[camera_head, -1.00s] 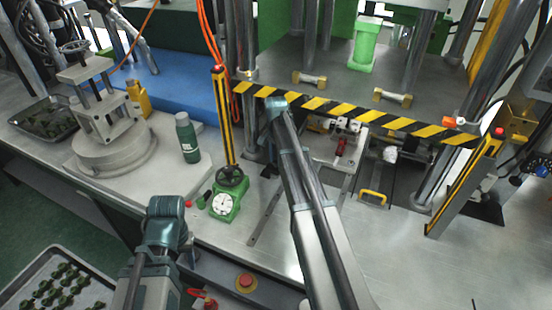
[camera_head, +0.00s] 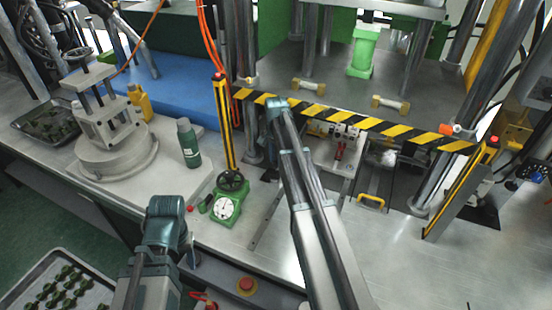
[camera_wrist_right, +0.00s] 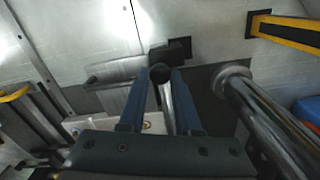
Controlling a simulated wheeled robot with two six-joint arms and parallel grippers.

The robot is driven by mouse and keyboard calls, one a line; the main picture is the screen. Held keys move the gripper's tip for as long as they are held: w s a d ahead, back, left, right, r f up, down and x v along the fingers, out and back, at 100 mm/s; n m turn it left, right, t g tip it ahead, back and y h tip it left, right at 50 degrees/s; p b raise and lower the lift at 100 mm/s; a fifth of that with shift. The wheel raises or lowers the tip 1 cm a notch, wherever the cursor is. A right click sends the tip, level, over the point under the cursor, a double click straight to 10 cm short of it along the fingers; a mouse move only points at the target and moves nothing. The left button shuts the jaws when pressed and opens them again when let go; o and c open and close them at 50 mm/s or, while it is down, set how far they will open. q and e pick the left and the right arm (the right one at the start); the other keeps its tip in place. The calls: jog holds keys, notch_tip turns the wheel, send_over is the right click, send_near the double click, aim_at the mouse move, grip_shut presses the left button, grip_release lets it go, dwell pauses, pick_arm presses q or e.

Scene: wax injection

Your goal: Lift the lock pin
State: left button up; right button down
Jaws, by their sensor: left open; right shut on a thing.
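My right gripper (camera_wrist_right: 160,100) has its two blue fingers closed around a dark, round-ended piece (camera_wrist_right: 160,70), which looks like the lock pin. A bright metal rod shows between the fingers below it. In the head view my right gripper (camera_head: 278,106) is at the near edge of the press, by the left part of the striped bar. Its fingers and the held piece are hidden there by the arm. My left gripper (camera_head: 165,222) is at the lower left, in front of the bench edge; its fingers are not clearly seen and it looks empty.
A yellow-black striped bar (camera_head: 350,118) crosses the press front. A green dial gauge (camera_head: 227,207) and striped post (camera_head: 223,125) stand left of my right arm. A green bottle (camera_head: 188,143) stands farther left. A yellow handle (camera_head: 371,200) lies right. The bench at lower right is clear.

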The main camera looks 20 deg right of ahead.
jog(key=c, duration=0.6)
grip_release()
jog(key=shift+r, duration=0.15)
jog(key=shift+r+p, duration=0.8)
jog(key=shift+p, duration=0.1)
notch_tip(320, 180, up, 2)
jog(key=shift+r+p, duration=0.1)
jog(key=shift+p, duration=1)
jog(key=s+a, duration=0.3)
jog(key=s, duration=0.4)
jog(key=s+a+r, duration=0.1)
jog(key=s+a, duration=0.3)
jog(key=s, duration=0.3)
jog(key=shift+s+p, duration=0.2)
jog(key=shift+p, duration=0.25)
jog(key=shift+a, duration=0.1)
jog(key=s+a+f+n+b, duration=0.1)
jog(key=s+a+n, duration=0.5)
jog(key=a+n, duration=0.2)
jog(key=s+a+f+n+h+b, duration=0.1)
jog(key=s+a+n, duration=0.5)
jog(key=a, duration=0.6)
jog(key=shift+s+a+f+n+b, duration=0.3)
jog(key=shift+f+n+b, duration=0.2)
jog(key=shift+n, duration=0.7)
